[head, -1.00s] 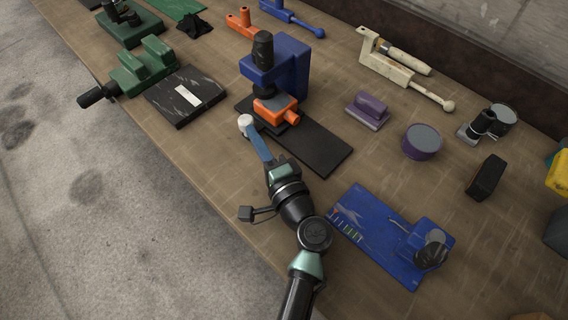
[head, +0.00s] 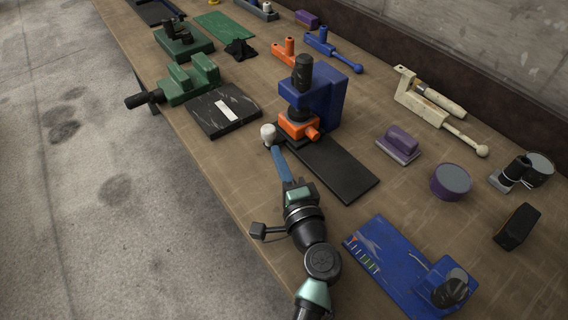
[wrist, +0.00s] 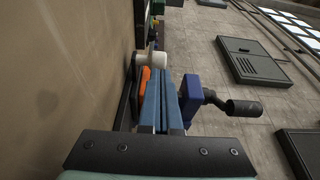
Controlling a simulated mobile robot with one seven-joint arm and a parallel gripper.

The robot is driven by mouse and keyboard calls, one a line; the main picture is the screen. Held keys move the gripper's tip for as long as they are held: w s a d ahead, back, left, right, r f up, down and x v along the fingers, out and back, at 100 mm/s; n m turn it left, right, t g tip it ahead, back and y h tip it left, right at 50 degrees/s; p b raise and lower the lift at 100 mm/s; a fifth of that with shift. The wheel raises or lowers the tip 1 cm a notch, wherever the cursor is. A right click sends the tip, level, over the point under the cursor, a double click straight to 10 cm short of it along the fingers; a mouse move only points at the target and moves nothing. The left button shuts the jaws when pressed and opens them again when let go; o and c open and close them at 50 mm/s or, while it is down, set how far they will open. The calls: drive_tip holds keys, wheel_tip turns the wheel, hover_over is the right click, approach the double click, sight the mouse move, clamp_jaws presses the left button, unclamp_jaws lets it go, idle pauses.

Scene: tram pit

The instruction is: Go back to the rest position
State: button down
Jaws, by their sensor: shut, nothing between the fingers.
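My gripper (head: 277,150) is over the near edge of the workbench (head: 215,165), with its blue fingers together and nothing seen between them. It points toward the back of the bench, left of the black plate (head: 345,172). A white round-ended piece (head: 268,131) shows right at the fingertips. In the wrist view the shut blue fingers (wrist: 161,80) point at this white piece (wrist: 150,60); I cannot tell whether they touch it. The blue press (head: 325,95) with an orange block (head: 297,126) stands just beyond, to the right of the fingertips.
A green vise (head: 190,80) and a black slab (head: 222,110) lie to the left. A blue board (head: 390,262) is right of my arm. A purple block (head: 399,143), a purple tin (head: 450,181) and a cream clamp (head: 430,100) stand further right. Open floor (head: 80,180) is at left.

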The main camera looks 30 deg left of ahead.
drive_tip(key=v, duration=1)
drive_tip(key=shift+s+d+b, duration=0.1)
drive_tip(key=shift+d+b, duration=0.1)
drive_tip(key=shift+b, duration=0.15)
drive_tip(key=shift+f, duration=0.1)
drive_tip(key=w+d+r+n+t+h+p, duration=0.2)
drive_tip(key=w+d+r, duration=0.1)
drive_tip(key=r, duration=0.8)
drive_tip(key=w+d+r+n+t+h+p, duration=0.2)
drive_tip(key=w+d+r+n+t, duration=0.1)
drive_tip(key=r, duration=0.8)
drive_tip(key=w+d+r+n+t+h+p, duration=0.2)
drive_tip(key=w+r, duration=0.1)
drive_tip(key=r, duration=0.7)
drive_tip(key=s+d+r+t+h+p, duration=0.1)
drive_tip(key=s+d+r+t+h, duration=0.1)
drive_tip(key=r, duration=0.7)
drive_tip(key=s+d+r+t+h+p, duration=0.1)
drive_tip(key=s+d+r+t+h, duration=0.2)
drive_tip(key=r, duration=0.6)
drive_tip(key=s+d+r+t+h+p, duration=0.1)
drive_tip(key=s+d+r+t+h, duration=0.2)
drive_tip(key=s+r, duration=0.3)
wheel_tip(320, 180, up, 3)
drive_tip(key=shift+s+d+r+n+t, duration=0.2)
drive_tip(key=shift+s+d+n+t, duration=0.15)
drive_tip(key=shift+t, duration=0.35)
